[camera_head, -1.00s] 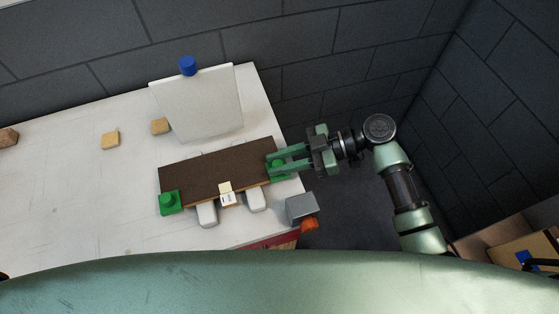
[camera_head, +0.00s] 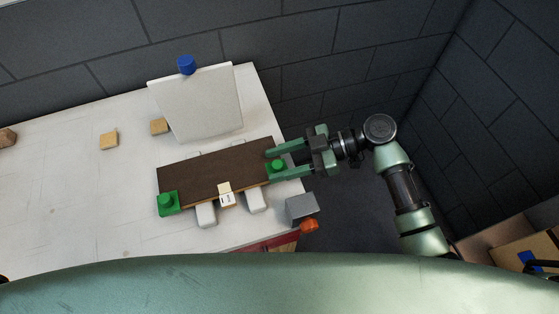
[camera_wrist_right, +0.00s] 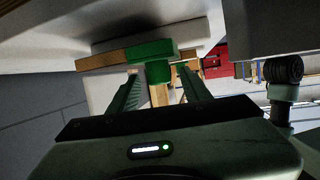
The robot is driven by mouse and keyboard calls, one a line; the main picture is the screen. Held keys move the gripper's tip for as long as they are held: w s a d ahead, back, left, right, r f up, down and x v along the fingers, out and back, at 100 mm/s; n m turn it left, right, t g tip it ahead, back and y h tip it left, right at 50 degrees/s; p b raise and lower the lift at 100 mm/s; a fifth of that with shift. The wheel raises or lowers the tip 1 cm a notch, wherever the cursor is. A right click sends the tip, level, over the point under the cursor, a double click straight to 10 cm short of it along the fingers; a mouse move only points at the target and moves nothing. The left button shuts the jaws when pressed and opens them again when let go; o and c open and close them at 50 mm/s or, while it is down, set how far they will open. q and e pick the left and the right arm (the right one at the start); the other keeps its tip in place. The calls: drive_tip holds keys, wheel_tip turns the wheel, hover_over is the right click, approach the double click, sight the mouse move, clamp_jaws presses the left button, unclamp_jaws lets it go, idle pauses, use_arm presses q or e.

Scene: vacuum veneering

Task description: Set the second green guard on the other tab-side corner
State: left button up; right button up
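A dark brown veneered board (camera_head: 212,174) lies on light supports on the white table. One green guard (camera_head: 168,203) sits on its near left corner. The second green guard (camera_head: 277,167) sits at the board's right end, at the near right corner; it also shows in the right wrist view (camera_wrist_right: 152,50). A pale tab (camera_head: 225,189) with a marked label is on the board's near edge. My right gripper (camera_head: 276,163) is open, with its fingers on either side of the second guard's knob and gaps between. My left gripper is not in view.
A whitish bag or sheet (camera_head: 197,104) with a blue cap (camera_head: 186,64) stands behind the board. Small wooden blocks (camera_head: 109,141) lie at left. A grey box (camera_head: 301,208) and an orange-red part (camera_head: 309,226) are at the table's right edge.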

sight(279, 164)
idle(0.4)
drive_tip(key=shift+r+p, duration=0.3)
drive_tip(key=shift+p, duration=0.25)
wheel_tip(279, 164, up, 5)
drive_tip(key=p, duration=0.4)
drive_tip(key=shift+a+r, duration=0.1)
drive_tip(key=w+d+r+m+t+h+b, duration=0.3)
drive_tip(key=w+d+r+m+t, duration=0.3)
drive_tip(key=w+m+t, duration=0.4)
drive_tip(key=w+d+r+m+t+h+b, duration=0.1)
drive_tip(key=d+r+m+t+h, duration=0.4)
drive_tip(key=d+r, duration=0.5)
drive_tip(key=r+m+h+b, duration=0.1)
drive_tip(key=m+h, duration=0.1)
drive_tip(key=h, duration=0.1)
drive_tip(key=shift+r+m+t+h, duration=0.35)
drive_tip(key=shift+m+t+h, duration=0.05)
drive_tip(key=shift+d, duration=0.1)
